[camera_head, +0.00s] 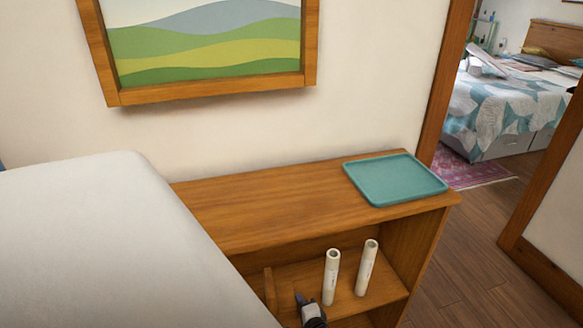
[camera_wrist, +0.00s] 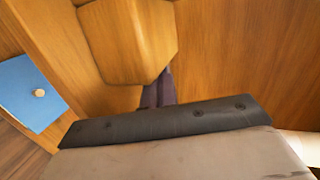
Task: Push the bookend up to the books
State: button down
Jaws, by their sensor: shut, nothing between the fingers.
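The wooden bookend (camera_head: 270,290) appears as a narrow upright piece on the lower shelf in the head view. In the wrist view, a wooden block (camera_wrist: 130,38) that looks like the bookend fills the upper middle. My gripper (camera_head: 300,299) is shut and empty, low in the shelf opening, right of the bookend. In the wrist view, the dark fingers (camera_wrist: 165,80) reach up to the block's lower edge, and their tips are partly hidden by it. I cannot tell whether they touch. I cannot make out any books in either view.
Two white upright cylinders (camera_head: 332,276) (camera_head: 367,267) stand on the lower shelf, right of my gripper. A teal tray (camera_head: 395,179) lies on the wooden shelf unit's top (camera_head: 270,205). A blue panel with a round knob (camera_wrist: 38,93) shows at the wrist view's left.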

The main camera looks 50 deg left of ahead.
jog(key=shift+s+a+p, duration=0.55)
jog(key=shift+s+a, duration=0.2)
jog(key=shift+s, duration=1.1)
jog(key=shift+s+a+p, duration=0.55)
jog(key=shift+s+a, duration=0.2)
jog(key=shift+s, duration=1.05)
jog(key=shift+s+a+p, duration=0.55)
jog(key=shift+s+a, duration=0.2)
jog(key=shift+s, duration=1.1)
jog(key=shift+s+a+p, duration=0.45)
jog(key=shift+s+p, duration=0.1)
jog(key=shift+s, duration=0.55)
jog(key=shift+s+a+p, duration=0.5)
jog(key=shift+s+p, duration=0.05)
jog(key=shift+s, duration=0.5)
jog(key=shift+s+a+p, duration=0.45)
jog(key=shift+s+p, duration=0.1)
jog(key=shift+s, duration=0.55)
jog(key=shift+w+d+f+b, duration=0.15)
jog(key=shift+w+d+b, duration=0.1)
jog(key=shift+w+b, duration=0.35)
jog(key=shift+w+d+b, duration=0.3)
jog(key=shift+w+b, duration=0.05)
jog(key=shift+w, duration=0.35)
jog(key=shift+w+d+b, duration=0.25)
jog(key=shift+w+b, duration=0.05)
jog(key=shift+w, duration=0.35)
